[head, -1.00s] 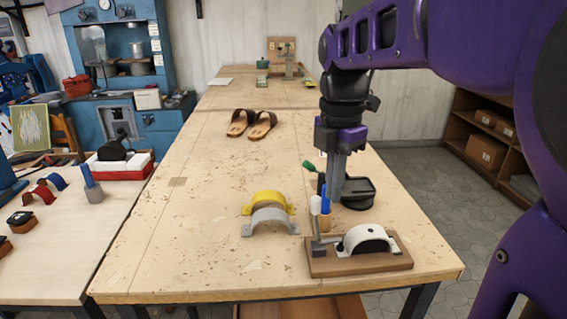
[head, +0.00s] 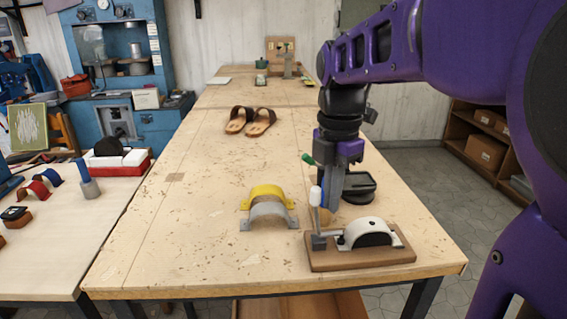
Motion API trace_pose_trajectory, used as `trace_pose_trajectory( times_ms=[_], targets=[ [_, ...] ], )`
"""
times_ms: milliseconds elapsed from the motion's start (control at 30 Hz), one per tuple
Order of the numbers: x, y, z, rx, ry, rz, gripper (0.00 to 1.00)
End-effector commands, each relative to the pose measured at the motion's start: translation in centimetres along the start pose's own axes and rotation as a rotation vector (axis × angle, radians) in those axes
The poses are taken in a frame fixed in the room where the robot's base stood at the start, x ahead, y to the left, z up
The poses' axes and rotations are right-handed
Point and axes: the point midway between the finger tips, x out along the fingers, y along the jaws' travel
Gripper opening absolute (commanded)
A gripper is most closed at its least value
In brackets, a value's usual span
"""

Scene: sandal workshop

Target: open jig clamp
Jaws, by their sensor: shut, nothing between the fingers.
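The jig is a brown wooden base (head: 362,257) near the front right of the bench. A white arched strap (head: 368,229) with a dark core sits on it. The grey clamp (head: 320,240) is at the left of the base, with its white-tipped lever (head: 315,198) standing upright. My gripper (head: 331,206) is shut and empty. It points down close to the lever, just right of it in the picture; I cannot tell whether they touch.
A yellow arch (head: 262,193) and a grey arch (head: 268,215) stand left of the jig. A black tray-like item (head: 357,187) is behind it. Brown sandals (head: 250,121) lie farther back.

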Motion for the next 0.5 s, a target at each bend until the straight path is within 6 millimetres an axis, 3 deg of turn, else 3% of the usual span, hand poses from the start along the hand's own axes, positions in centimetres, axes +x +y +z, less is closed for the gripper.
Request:
trace_pose_trajectory(
  times_ms=[500],
  targets=[
    [0.6, 1.0, -1.7, -0.003, 0.001, -0.001, 0.0]
  ],
)
